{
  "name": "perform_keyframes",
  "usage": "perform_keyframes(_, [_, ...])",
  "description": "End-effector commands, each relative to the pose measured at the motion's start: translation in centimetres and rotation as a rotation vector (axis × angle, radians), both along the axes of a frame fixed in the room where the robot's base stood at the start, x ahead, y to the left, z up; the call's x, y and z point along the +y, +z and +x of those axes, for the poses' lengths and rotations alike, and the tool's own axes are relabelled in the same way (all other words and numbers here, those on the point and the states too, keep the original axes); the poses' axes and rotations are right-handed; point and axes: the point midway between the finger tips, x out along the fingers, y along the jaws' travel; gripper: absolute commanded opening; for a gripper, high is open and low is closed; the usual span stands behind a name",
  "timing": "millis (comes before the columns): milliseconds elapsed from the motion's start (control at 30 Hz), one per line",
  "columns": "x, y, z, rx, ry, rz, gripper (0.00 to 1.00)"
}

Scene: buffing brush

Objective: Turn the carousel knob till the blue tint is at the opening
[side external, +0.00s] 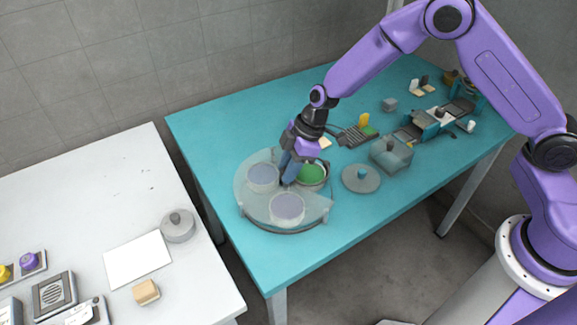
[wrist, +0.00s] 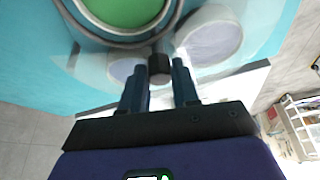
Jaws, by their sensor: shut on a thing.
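The carousel (side external: 268,224) is a round tray under a clear, partly cut-away cover on the teal bench. A green tint pot (side external: 312,174) sits uncovered in the opening at its right rear; it also shows at the top of the wrist view (wrist: 125,10). Two pots, left (side external: 263,177) and front (side external: 287,209), look pale bluish-violet through the cover; I cannot tell which is the blue tint. My gripper (side external: 289,178) points down at the carousel's middle. In the wrist view its fingers (wrist: 159,72) are on either side of the dark knob (wrist: 160,68), shut on it. The side view hides the knob.
The white table at left holds a grey knobbed lid (side external: 177,227), white sheet (side external: 137,260) and tan block (side external: 146,292).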

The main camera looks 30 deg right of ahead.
Motion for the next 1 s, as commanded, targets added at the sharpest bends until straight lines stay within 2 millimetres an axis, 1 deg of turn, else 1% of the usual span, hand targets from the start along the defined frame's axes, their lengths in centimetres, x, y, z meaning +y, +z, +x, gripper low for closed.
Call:
perform_keyframes(267, [0.06, 0.05, -0.12, 0.000, -0.128, 0.000, 0.00])
perform_keyframes(600, [0.16, 0.05, -0.27, -0.001, -0.392, 0.000, 0.00])
perform_keyframes(1000, [0.23, 0.03, -0.37, 0.002, -0.573, 0.000, 0.00])
